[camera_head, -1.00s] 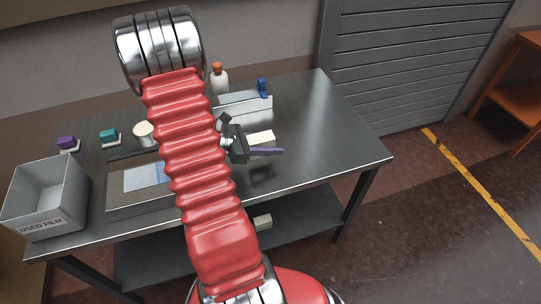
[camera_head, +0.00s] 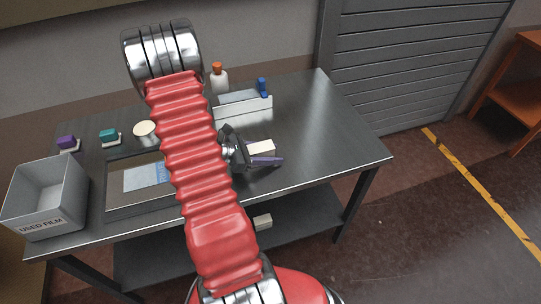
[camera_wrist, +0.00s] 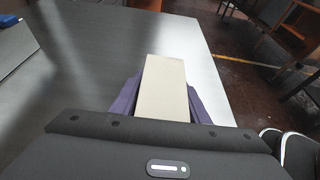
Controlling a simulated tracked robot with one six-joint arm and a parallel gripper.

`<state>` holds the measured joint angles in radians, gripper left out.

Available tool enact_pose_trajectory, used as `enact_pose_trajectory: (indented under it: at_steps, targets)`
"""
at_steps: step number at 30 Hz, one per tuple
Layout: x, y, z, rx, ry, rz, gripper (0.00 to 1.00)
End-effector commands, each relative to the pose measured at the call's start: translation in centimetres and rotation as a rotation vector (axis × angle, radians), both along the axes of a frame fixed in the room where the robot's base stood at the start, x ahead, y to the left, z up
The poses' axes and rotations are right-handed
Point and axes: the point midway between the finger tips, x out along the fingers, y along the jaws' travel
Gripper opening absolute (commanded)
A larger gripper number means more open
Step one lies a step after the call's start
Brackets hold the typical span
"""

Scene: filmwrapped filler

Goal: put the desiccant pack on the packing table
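The desiccant pack is taken to be the pale flat block (camera_head: 262,146), right of the middle of the packing table (camera_head: 325,140). In the wrist view the pack (camera_wrist: 164,90) lies lengthwise between the purple fingers, one along each long side. My gripper (camera_head: 264,157) appears shut on it, low over the metal table top; whether the pack touches the table I cannot tell. The wrist view shows the gripper (camera_wrist: 163,105) with the finger bases hidden behind its dark body. My red arm hides part of the table's middle.
A grey bin marked USED FILM (camera_head: 45,195) stands at the left. The table's right side is clear.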

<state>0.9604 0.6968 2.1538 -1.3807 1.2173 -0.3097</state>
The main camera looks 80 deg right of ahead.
Motion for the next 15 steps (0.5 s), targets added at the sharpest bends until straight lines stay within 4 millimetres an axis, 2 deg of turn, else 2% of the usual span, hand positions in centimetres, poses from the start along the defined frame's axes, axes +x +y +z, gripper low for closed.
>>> enact_pose_trajectory:
  at_steps: [5, 15]
  targets:
    - [-0.02, 0.0, 0.01, 0.0, 0.0, 0.0, 0.54]
    - [-0.01, 0.0, 0.23, 0.0, 0.0, 0.0, 0.54]
